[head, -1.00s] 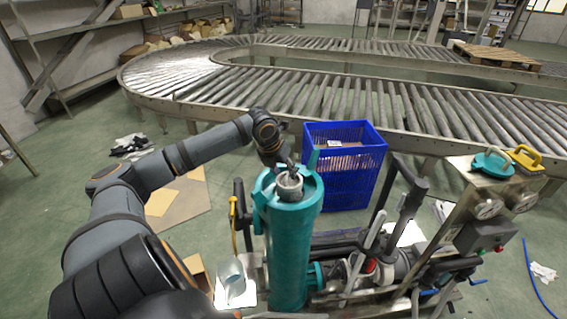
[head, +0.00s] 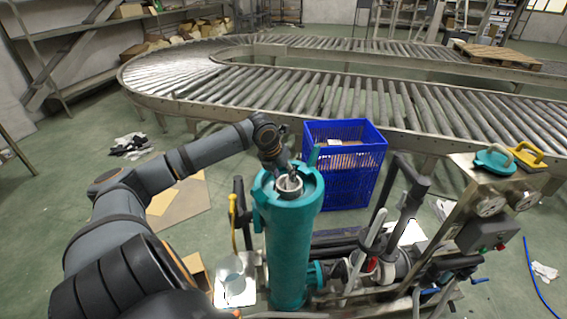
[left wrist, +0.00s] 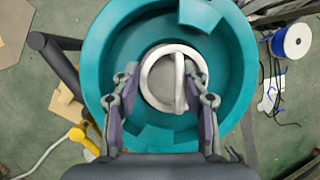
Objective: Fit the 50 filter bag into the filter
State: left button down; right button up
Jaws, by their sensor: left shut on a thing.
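The filter (head: 288,245) is an upright teal cylinder with an open top, in the middle of the head view. The filter bag's pale ring (head: 289,190) shows inside its mouth. In the left wrist view the ring (left wrist: 151,90) has a bar across it and sits inside the filter's wide teal rim (left wrist: 98,60), apart from the wall. My left gripper (left wrist: 165,80) reaches down from above and is shut on the filter bag, with one finger on each side of the ring. The bag's body below the ring is hidden inside the filter. My right gripper is not in view.
A blue crate (head: 345,190) stands behind the filter. A roller conveyor (head: 300,82) runs across the back. Cardboard (head: 180,200) lies on the floor at left.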

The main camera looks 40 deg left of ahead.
pick_arm(q)
jog(key=shift+f+b, duration=0.6)
jog(key=shift+f, duration=0.55)
jog(key=shift+r, duration=0.1)
notch_tip(320, 180, up, 24)
jog(key=p, duration=2.3)
jog(key=shift+f, duration=0.25)
dwell(1.4)
jog(key=shift+s+a, duration=0.15)
jog(key=shift+a, duration=0.05)
dwell(0.8)
jog(key=shift+w+d, duration=0.2)
jog(key=shift+d, duration=0.05)
dwell(0.5)
